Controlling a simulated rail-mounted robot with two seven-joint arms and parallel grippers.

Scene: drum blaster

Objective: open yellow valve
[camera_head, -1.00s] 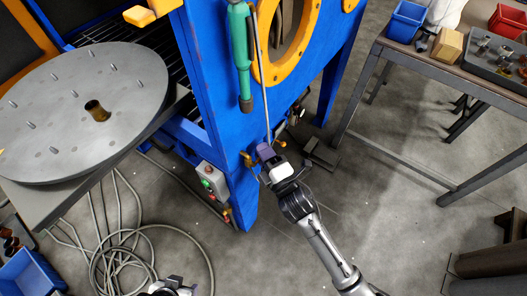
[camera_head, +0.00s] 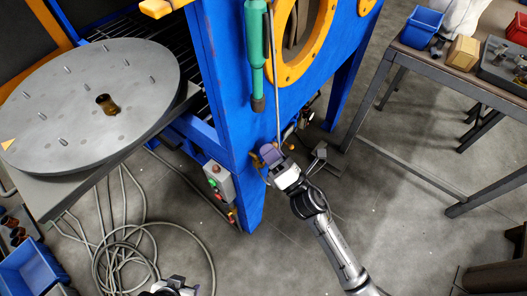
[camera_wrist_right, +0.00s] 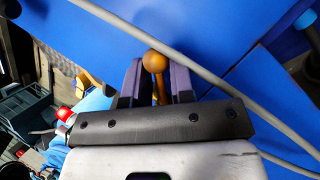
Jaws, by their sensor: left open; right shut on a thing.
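The yellow valve's ball-ended handle (camera_wrist_right: 155,64) stands between the fingers of my right gripper in the right wrist view, in front of the blue cabinet. My right gripper (camera_wrist_right: 156,84) is shut on this handle. In the head view my right gripper (camera_head: 270,154) is at the cabinet's lower front, and its fingers hide most of the valve. My left gripper (camera_head: 172,287) is open at the bottom edge, partly cut off and away from the valve.
The blue cabinet (camera_head: 228,120) has a green-handled tool (camera_head: 255,50) and a grey hose (camera_head: 276,90) on its front. A control box (camera_head: 217,180) is left of my right gripper. A round metal turntable (camera_head: 70,120) is at left, a workbench (camera_head: 420,75) at right.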

